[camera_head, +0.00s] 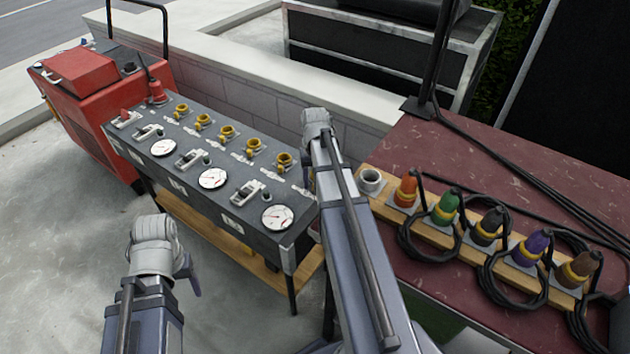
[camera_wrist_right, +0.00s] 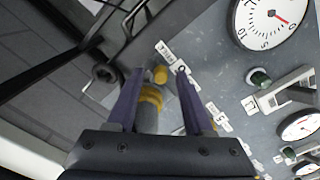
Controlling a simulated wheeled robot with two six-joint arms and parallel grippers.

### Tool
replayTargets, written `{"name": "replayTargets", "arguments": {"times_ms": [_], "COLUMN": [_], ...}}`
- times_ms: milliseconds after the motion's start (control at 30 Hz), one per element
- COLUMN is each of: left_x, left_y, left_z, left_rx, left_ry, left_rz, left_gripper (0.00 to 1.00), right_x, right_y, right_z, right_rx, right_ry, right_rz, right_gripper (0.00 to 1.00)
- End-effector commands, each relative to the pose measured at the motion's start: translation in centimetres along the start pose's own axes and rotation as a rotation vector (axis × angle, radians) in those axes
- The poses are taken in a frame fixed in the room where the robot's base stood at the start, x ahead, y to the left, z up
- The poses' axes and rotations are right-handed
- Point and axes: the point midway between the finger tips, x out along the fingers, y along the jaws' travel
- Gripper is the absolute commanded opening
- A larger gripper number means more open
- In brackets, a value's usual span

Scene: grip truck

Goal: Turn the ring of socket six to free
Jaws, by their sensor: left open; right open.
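The dark panel (camera_head: 200,180) carries a row of sockets with yellow rings, the nearest visible one (camera_head: 284,160) at the row's right end. My right arm covers the panel's far right corner in the head view, hiding what lies there. In the right wrist view, a grey socket with a yellow ring (camera_wrist_right: 150,97) stands between the purple fingers of my open right gripper (camera_wrist_right: 162,100); a yellow tab (camera_wrist_right: 160,75) sticks out beside it. I cannot read which socket number it is or whether the fingers touch it. My left gripper (camera_head: 190,278) is open and empty, left of the panel.
Round gauges (camera_head: 213,178) and levers (camera_head: 190,158) line the panel's front part. A maroon table (camera_head: 480,160) on the right holds a wooden strip with coloured plugs (camera_head: 445,207) and coiled black cables. A red machine (camera_head: 90,95) stands at the left. Pale floor in front is clear.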

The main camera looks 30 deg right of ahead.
Motion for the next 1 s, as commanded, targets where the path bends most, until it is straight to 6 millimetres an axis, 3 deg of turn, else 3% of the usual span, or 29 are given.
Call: {"name": "replayTargets", "arguments": {"times_ms": [367,800,1000], "left_x": [-0.9,-6.3,-7.8], "left_y": [-0.1,-0.6,-0.8], "left_z": [0.1,0.4,0.5], "left_rx": [0.000,0.000,0.000], "left_ry": [0.000,0.000,0.000], "left_rz": [0.000,0.000,0.000], "left_gripper": [0.68,0.68,0.68], "right_x": [-0.9,-6.4,-7.8], "right_y": [0.0,0.0,0.0], "right_z": [0.0,0.0,0.0], "right_rx": [0.000,0.000,0.000], "right_ry": [0.000,0.000,0.000], "right_rz": [0.000,0.000,0.000], "right_gripper": [0.51,0.51,0.51]}}
